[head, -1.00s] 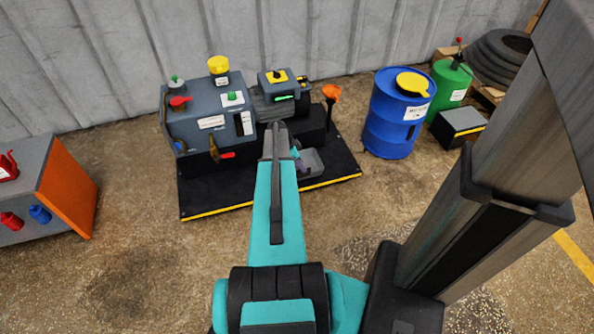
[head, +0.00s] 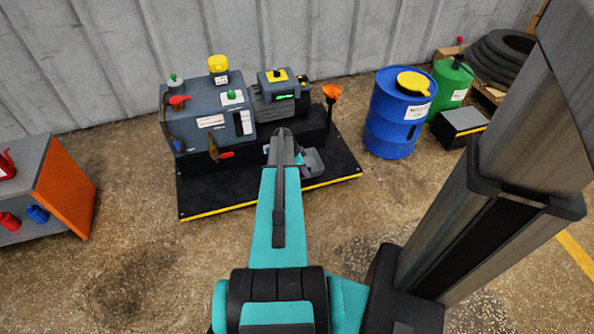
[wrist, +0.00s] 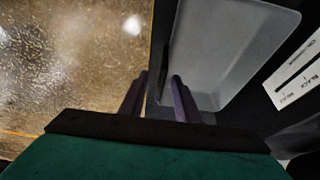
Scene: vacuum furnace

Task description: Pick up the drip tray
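The drip tray (wrist: 235,45) is a shallow grey tray with rounded corners, filling the upper middle-right of the wrist view. In the head view the drip tray (head: 314,160) lies on the black base plate in front of the pump, partly hidden by my arm. My gripper (wrist: 158,82) is open, its two dark fingers apart at the tray's near left edge. The left finger is over the floor side and the right finger overlaps the tray's edge. I cannot tell whether either finger touches it. In the head view my arm mostly hides the gripper.
A blue drum (head: 392,125) and a green canister (head: 449,85) stand to the right. An orange-sided cabinet (head: 65,190) is at left. The front floor is clear.

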